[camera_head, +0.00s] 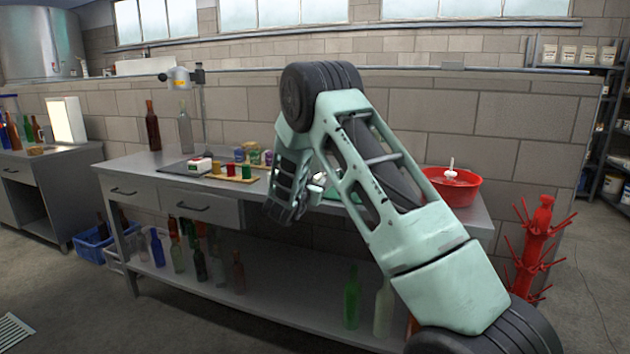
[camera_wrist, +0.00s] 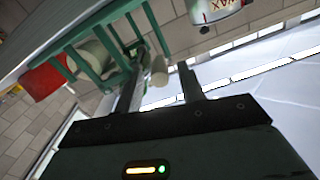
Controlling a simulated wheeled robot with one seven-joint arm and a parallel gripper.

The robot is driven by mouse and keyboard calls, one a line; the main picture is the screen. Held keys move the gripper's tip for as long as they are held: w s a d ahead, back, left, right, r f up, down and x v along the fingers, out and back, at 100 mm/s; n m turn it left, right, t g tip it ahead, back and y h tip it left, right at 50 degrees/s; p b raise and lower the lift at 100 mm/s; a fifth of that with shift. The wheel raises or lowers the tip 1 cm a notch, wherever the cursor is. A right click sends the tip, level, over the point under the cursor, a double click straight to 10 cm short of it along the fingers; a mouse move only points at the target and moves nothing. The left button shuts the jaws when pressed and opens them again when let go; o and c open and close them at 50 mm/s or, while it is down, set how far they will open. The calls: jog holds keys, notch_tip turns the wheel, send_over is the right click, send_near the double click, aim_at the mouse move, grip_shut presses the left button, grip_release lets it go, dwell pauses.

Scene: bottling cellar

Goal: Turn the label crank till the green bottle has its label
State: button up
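The label machine's green frame (camera_wrist: 72,62) shows in the wrist view, tilted with the picture, with a pale cylinder (camera_wrist: 95,58) inside it. In the head view only a bit of the green frame (camera_head: 333,195) shows behind my arm. A pale crank knob (camera_wrist: 158,72) appears between the two fingers of my gripper (camera_wrist: 161,78), with gaps at its sides; I cannot tell if it touches either finger. The fingers stand apart. A dark green shape (camera_wrist: 124,32) in the frame may be the green bottle; its label cannot be made out. The fingertips are hidden in the head view.
A red bowl (camera_head: 455,188) stands at the bench's right end; a labelled can (camera_wrist: 212,10) is near the machine. Colored pots (camera_head: 232,170) and two tall bottles (camera_head: 153,127) stand left on the bench. A red bottle rack (camera_head: 540,240) stands right. Several bottles line the shelf below.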

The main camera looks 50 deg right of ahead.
jog(key=shift+w+d, duration=0.25)
jog(key=shift+d, duration=0.35)
grip_shut()
